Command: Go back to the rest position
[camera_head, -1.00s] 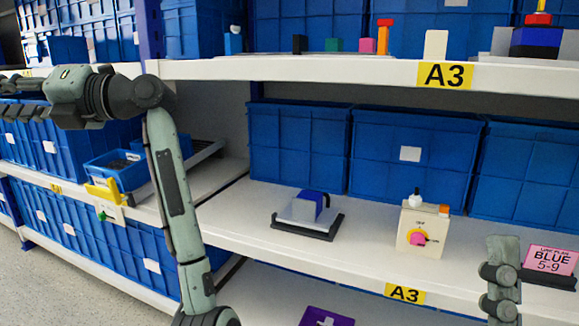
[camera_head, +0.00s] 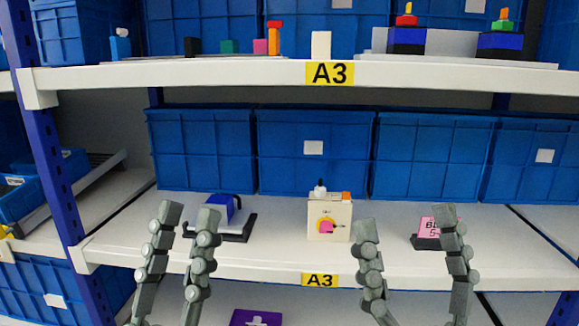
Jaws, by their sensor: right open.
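The rotary switch box (camera_head: 342,213) is cream-coloured and stands on the middle shelf. It has a pink knob (camera_head: 326,227) on a yellow ring, with a white and an orange piece on top. My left gripper (camera_head: 190,212) is open and empty, in front of the shelf at the left, its fingers overlapping the blue-and-grey device behind. My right gripper (camera_head: 405,216) is open and empty at the right. Its left finger overlaps the view just right of the switch box, and its right finger partly covers the pink sign. Neither gripper appears to hold anything.
A blue-and-grey device (camera_head: 222,209) on a dark base and a pink sign (camera_head: 428,227) stand on the middle shelf (camera_head: 285,251). Blue bins (camera_head: 313,165) line its back. The upper shelf (camera_head: 230,75) holds small coloured blocks. A purple box (camera_head: 255,318) is below. A blue post (camera_head: 55,190) stands left.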

